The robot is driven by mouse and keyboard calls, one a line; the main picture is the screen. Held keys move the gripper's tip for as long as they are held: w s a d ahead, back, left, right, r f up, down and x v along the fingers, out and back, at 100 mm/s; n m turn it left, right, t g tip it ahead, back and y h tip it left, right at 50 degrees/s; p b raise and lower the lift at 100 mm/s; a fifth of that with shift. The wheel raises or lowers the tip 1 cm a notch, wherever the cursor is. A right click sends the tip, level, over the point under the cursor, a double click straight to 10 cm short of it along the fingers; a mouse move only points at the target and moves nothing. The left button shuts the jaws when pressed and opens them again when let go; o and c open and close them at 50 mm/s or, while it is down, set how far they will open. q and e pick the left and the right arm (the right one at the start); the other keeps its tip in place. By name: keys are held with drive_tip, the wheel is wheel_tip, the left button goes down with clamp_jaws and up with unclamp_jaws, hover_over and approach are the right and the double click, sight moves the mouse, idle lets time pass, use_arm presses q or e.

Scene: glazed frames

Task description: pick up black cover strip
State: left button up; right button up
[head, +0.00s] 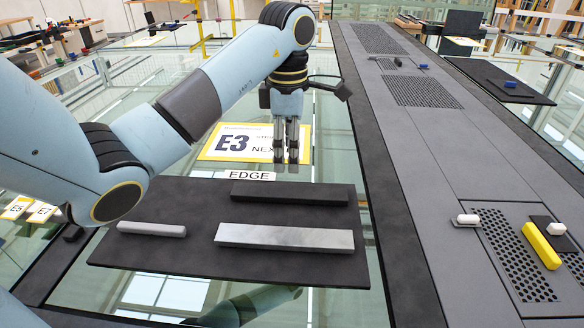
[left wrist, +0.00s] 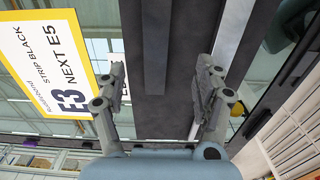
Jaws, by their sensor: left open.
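The black cover strip (head: 290,193) lies flat on the dark mat (head: 160,258), along its far side behind the light grey strip. In the left wrist view the black strip (left wrist: 153,50) runs lengthwise between the fingers, apart from them. My left gripper (head: 286,157) points down, open and empty. In the head view it appears above and beyond the strip, over the E3 card; its exact height is unclear. In the left wrist view its two fingers (left wrist: 162,78) stand wide apart. My right gripper is not in view.
A long light grey strip (head: 285,237) and a short grey bar (head: 151,229) lie on the mat. An EDGE label (head: 249,176) and the E3 card (head: 237,143) sit behind. At right, a grey panel (head: 430,160) carries a yellow bar (head: 541,245) and small white pieces.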

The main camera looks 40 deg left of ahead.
sight(289, 191)
use_arm(q)
wheel_tip(289, 191, down, 3)
drive_tip(key=b, duration=0.3)
drive_tip(key=shift+r, duration=0.1)
wheel_tip(289, 191, down, 2)
drive_tip(key=shift+w+a+f+b, duration=0.15)
drive_tip(key=shift+f+b, duration=0.1)
drive_tip(key=shift+b, duration=0.95)
drive_tip(key=shift+f+b, duration=0.95)
drive_tip(key=shift+b, duration=0.1)
wheel_tip(289, 191, down, 3)
drive_tip(key=shift+w+f+p, duration=0.1)
drive_tip(key=shift+f+p, duration=0.05)
drive_tip(key=shift+p, duration=0.4)
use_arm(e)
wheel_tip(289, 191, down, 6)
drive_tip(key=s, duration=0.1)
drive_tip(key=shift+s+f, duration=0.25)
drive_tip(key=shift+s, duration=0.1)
use_arm(q)
drive_tip(key=shift+f+b, duration=0.3)
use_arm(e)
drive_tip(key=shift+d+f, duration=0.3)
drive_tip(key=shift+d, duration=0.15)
